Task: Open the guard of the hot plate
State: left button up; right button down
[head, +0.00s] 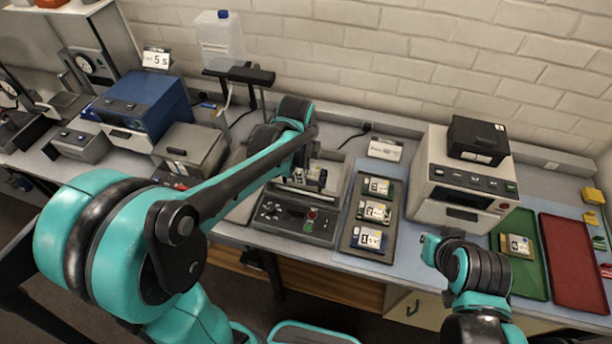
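A grey bench machine with a front control panel (295,218) stands in the middle of the bench. It has a dark keypad, a green button and a red button, and I take it to be the hot plate. My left arm reaches across it from the left. My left gripper (312,177) points down at the back part of this machine, close above or against it. Its fingers are small and partly hidden, so I cannot tell whether they are open or touch the guard. The guard itself is not clearly made out behind my arm. My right arm shows at lower right, but its gripper does not.
A dark tray (345,238) with several labelled parts lies just right of the machine. Further right are a white instrument (425,185) with a black box (478,140) on top, a green tray (530,280) and a red tray (572,262). A blue instrument (150,105) stands left.

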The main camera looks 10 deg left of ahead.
pick_arm(q)
jog(key=f, duration=0.2)
jog(key=shift+w+d+f, duration=0.1)
jog(key=shift+w+f, duration=0.25)
jog(key=shift+f, duration=0.55)
grip_shut()
jog(key=shift+w+r, duration=0.1)
